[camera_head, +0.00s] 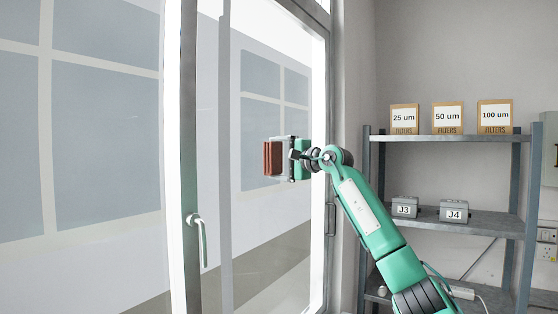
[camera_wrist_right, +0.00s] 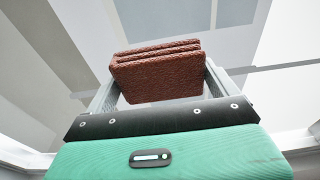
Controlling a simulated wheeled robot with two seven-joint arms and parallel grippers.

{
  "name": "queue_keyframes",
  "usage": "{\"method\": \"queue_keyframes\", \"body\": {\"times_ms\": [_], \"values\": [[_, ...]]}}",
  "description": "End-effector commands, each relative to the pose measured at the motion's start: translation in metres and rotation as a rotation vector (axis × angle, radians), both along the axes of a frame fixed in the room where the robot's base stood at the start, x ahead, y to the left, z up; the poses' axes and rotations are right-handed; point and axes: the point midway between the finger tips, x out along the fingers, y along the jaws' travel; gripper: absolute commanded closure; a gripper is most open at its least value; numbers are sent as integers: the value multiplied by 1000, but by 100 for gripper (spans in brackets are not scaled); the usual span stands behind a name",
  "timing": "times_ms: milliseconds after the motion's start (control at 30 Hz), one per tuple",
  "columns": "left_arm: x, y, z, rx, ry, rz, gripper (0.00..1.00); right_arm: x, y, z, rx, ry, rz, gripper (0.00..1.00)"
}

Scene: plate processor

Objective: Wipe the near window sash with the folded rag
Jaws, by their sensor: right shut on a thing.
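The folded rag (camera_head: 272,158) is reddish brown and held upright in my right gripper (camera_head: 280,158). The wrist view shows the rag (camera_wrist_right: 158,78) folded in layers, squeezed between the two grey fingers and sticking out past their tips. Another glazed panel (camera_head: 275,215) lies behind and around the rag. I cannot tell whether the rag touches glass. My left gripper is not in view.
A grey shelf rack (camera_head: 450,138) stands at the right with several filter boxes (camera_head: 447,118) on top. Two grey boxes, J3 (camera_head: 404,207) and J4 (camera_head: 453,211), sit on its middle shelf. The wall beside the window (camera_head: 355,90) is bare.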

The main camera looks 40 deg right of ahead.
Motion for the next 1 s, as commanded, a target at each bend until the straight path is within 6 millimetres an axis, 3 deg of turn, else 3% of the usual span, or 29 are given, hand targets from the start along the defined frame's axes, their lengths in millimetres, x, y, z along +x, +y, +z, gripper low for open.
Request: {"method": "queue_keyframes", "body": {"times_ms": [33, 167, 333, 700, 1000], "values": [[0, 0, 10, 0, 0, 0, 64, 0, 0, 10, 0, -1, 1, 28], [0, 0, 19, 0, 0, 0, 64, 0, 0, 19, 0, -1, 0, 28], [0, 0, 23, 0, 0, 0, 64, 2, -4, 19, 0, 0, 0, 28], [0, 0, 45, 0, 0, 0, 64, 12, -34, 19, 2, 1, -1, 28], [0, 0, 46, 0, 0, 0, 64, 15, -45, 17, 1, -1, -1, 28]]}}
